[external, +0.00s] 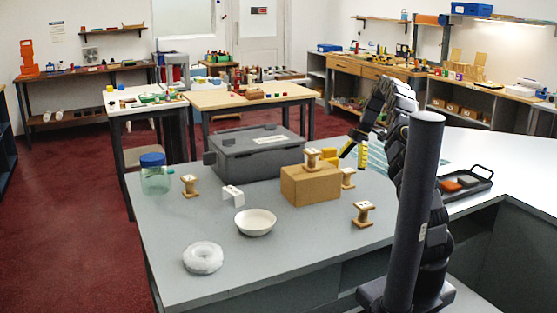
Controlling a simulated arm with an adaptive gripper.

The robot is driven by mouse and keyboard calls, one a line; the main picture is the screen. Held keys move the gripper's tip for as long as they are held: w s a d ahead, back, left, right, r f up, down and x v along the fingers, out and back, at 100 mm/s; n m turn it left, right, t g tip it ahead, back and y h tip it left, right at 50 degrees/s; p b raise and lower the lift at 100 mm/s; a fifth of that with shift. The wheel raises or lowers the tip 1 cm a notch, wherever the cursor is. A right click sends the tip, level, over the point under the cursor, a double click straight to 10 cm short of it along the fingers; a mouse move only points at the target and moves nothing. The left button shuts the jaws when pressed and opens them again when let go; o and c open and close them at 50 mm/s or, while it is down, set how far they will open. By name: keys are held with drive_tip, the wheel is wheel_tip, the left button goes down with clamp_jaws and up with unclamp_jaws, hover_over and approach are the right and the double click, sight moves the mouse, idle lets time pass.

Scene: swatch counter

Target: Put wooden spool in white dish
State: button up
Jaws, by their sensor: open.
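Several wooden spools stand on the grey counter: one at the left (190,187), one on top of the cardboard-brown box (310,188), one just right of the box (347,179), and one nearer the front right (362,214). The spool on the box (312,159) is upright. The white dish (255,222) sits left of the box and looks empty. My gripper (354,153) is open, reaching down right of and behind the box, above the counter. It looks empty and apart from the spools, though its exact depth is unclear.
A grey lidded case (250,152) stands behind the box. A blue-lidded jar (155,176), a white bracket (233,196) and a white ring-shaped roll (203,257) are at the left. A yellow item (330,155) is near the gripper; a dark tray (464,184) lies right. The front middle counter is clear.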

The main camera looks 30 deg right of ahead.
sight(346, 170)
drive_tip(key=x, duration=0.5)
drive_tip(key=shift+a, duration=0.1)
drive_tip(key=c, duration=1.2)
drive_tip(key=shift+r, duration=0.1)
drive_tip(key=shift+r, duration=0.6)
wheel_tip(346, 170, up, 2)
drive_tip(key=shift+s+r, duration=0.1)
drive_tip(key=shift+r, duration=0.05)
drive_tip(key=s+a+r, duration=0.1)
drive_tip(key=s+r, duration=0.2)
drive_tip(key=s, duration=0.1)
drive_tip(key=s+a+r, duration=0.1)
drive_tip(key=s+r, duration=0.2)
drive_tip(key=s, duration=0.2)
drive_tip(key=s+a+r, duration=0.2)
drive_tip(key=s+r, duration=0.1)
drive_tip(key=s, duration=0.1)
drive_tip(key=shift+s+r, duration=0.15)
drive_tip(key=shift+r, duration=0.05)
